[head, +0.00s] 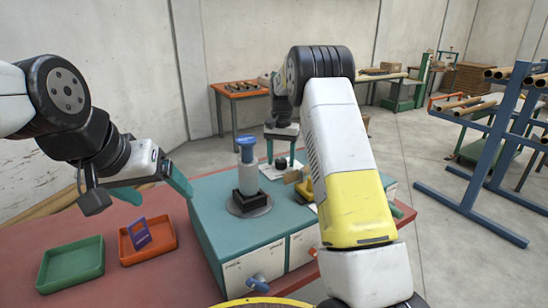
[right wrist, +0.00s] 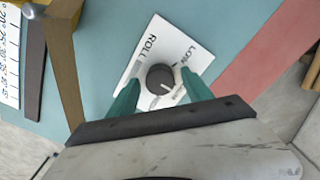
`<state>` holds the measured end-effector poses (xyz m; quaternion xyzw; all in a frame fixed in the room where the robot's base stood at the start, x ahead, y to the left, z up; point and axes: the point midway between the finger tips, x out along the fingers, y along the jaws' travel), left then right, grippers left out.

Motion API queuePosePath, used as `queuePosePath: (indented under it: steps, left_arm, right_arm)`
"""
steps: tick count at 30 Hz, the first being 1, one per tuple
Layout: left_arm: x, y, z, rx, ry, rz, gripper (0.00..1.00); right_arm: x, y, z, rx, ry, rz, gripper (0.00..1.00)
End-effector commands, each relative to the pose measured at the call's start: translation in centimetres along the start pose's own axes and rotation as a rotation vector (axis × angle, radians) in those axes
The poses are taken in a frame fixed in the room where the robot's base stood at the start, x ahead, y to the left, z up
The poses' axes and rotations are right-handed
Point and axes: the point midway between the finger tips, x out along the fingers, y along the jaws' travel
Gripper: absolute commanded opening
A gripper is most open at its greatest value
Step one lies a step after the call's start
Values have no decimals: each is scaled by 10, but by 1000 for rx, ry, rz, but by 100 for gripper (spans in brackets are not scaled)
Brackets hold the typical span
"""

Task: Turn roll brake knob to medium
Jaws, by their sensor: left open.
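The roll brake knob (right wrist: 160,78) is a round black dial on a white plate (right wrist: 140,66) lettered "ROLL". In the right wrist view its white mark points to the lower right. "LOW" is printed to its upper right; other lettering at lower right is partly hidden by a finger. My right gripper (right wrist: 161,84) has its two teal fingers on either side of the knob, with a small gap showing at each side. In the head view the right gripper (head: 281,151) reaches down over the knob (head: 281,163). My left gripper (head: 164,198) is open and empty above the red table.
The teal machine top (head: 214,199) carries a spindle (head: 248,178) with a blue cap, left of the right gripper. A green tray (head: 72,264) and an orange tray (head: 147,240) with a purple item lie at left. A brown bar (right wrist: 63,60) stands near the plate.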

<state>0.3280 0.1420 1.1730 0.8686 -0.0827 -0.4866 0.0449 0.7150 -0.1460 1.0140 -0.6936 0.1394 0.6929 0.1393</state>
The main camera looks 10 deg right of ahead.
Motion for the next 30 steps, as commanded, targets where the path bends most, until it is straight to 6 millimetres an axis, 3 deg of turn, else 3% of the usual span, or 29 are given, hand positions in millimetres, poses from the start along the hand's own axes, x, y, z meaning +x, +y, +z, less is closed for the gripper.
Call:
queuePosePath:
  steps: [5,18,30]
  left_arm:
    - [0,0,0,0,0,0,81]
    - [0,0,0,0,0,0,81]
    - [0,0,0,0,0,0,81]
  right_arm:
    - [-5,0,0,0,1,-1,59]
    - [-71,-1,-1,0,2,-2,59]
    - [-78,0,0,0,0,0,59]
